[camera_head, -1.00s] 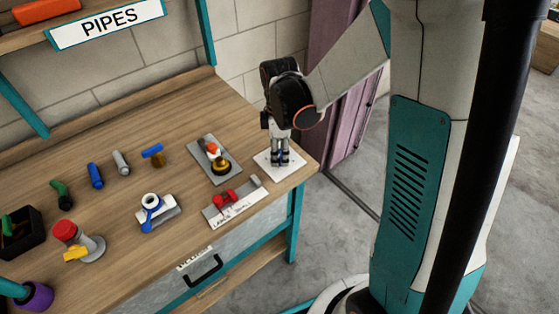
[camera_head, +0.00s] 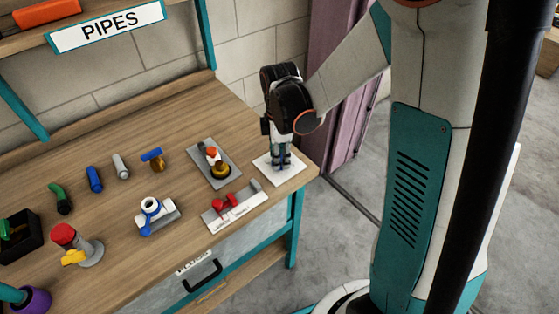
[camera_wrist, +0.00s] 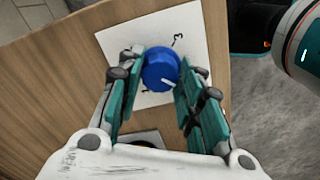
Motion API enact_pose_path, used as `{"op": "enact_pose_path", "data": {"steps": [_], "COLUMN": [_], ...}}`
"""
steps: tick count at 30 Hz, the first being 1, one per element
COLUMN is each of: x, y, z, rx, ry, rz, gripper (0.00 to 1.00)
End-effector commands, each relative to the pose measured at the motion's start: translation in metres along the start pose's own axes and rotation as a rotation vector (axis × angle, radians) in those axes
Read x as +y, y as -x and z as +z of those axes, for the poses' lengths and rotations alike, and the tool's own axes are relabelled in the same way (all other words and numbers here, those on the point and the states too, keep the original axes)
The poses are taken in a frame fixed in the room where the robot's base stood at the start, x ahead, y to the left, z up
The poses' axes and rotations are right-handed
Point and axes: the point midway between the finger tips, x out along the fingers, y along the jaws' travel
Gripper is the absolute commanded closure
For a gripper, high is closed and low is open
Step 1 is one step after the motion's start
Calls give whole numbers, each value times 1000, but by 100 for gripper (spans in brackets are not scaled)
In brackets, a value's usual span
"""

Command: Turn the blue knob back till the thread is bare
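The blue knob (camera_wrist: 160,70) sits on a white plate (camera_wrist: 112,42) at the bench's corner. A white pointer mark and printed numbers show on and around it in the wrist view. My gripper (camera_wrist: 163,74) points down over the plate, one teal finger on each side of the knob. The fingers are very close to its sides; I cannot tell whether they press on it. In the head view my gripper (camera_head: 281,162) stands over the white plate (camera_head: 292,171) and mostly hides the knob. No thread can be seen.
A grey plate with a brass and red fitting (camera_head: 215,163) lies left of my gripper. A red-handled fitting (camera_head: 227,201) lies in front of that plate. Several pipe parts and valves stand farther left. The bench ends just right of the white plate; a purple locker (camera_head: 335,95) stands behind.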

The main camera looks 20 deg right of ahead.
Motion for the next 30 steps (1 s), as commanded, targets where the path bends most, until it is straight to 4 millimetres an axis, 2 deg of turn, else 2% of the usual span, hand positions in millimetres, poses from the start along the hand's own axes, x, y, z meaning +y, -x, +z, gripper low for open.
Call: {"op": "enact_pose_path", "data": {"steps": [14,30], "x": [0,0], "y": [4,52], "z": [0,0], "rx": [0,0], "ry": [-7,-7], "rz": [0,0], "gripper": [53,53]}}
